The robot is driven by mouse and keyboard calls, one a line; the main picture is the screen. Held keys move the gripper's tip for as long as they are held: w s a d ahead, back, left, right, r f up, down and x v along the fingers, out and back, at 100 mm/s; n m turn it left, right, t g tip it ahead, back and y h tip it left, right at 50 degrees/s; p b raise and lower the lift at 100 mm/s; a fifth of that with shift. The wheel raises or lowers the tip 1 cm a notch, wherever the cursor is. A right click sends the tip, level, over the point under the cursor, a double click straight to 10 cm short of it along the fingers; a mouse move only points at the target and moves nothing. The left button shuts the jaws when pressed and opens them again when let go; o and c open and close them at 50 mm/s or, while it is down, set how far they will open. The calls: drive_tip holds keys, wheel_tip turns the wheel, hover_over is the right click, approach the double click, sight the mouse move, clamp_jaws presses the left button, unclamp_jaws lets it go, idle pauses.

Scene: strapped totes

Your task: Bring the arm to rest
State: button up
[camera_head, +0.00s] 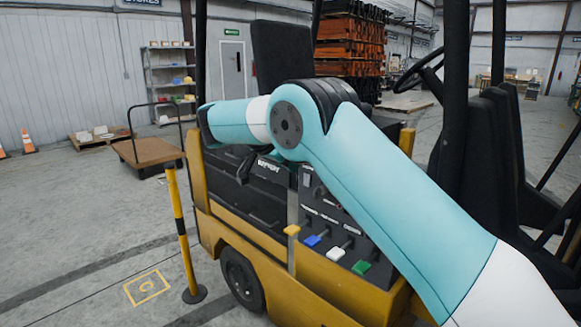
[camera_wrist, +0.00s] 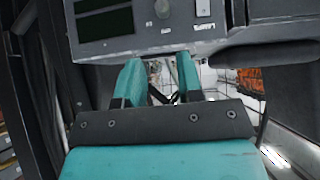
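My teal and white arm crosses the camera_head view from the lower right to a dark elbow joint and then reaches left, in front of a yellow and black vehicle (camera_head: 262,232). My gripper's fingers cannot be made out clearly in that view. In the wrist view my gripper (camera_wrist: 159,66) has two teal fingers with a clear gap between them, and nothing is held in the gap. A grey panel (camera_wrist: 225,32) with dark screens, a knob and a switch fills the top of that view, close to the fingertips. Whether they touch it I cannot tell.
The vehicle's control panel (camera_head: 334,222) carries coloured levers beneath my arm. A yellow and black post (camera_head: 181,232) stands left of the vehicle. A flat cart (camera_head: 152,152), a shelf rack (camera_head: 169,82) and a traffic cone (camera_head: 28,142) are farther left. The floor at lower left is mostly clear.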

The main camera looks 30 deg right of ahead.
idle(0.3)
drive_tip(key=s+a+n+g+y, duration=0.1)
drive_tip(key=s+a+n+y, duration=0.3)
drive_tip(key=s, duration=1)
drive_tip(key=s+a+n+g+y, duration=0.1)
drive_tip(key=s+a+n+y, duration=0.3)
drive_tip(key=s+a+n, duration=0.3)
drive_tip(key=s+a+n+g+y, duration=0.1)
drive_tip(key=s+a+n+y, duration=0.3)
drive_tip(key=s+n, duration=0.6)
drive_tip(key=s+a, duration=0.2)
drive_tip(key=s, duration=0.8)
drive_tip(key=shift+s+y, duration=0.4)
drive_tip(key=shift+d+r, duration=0.1)
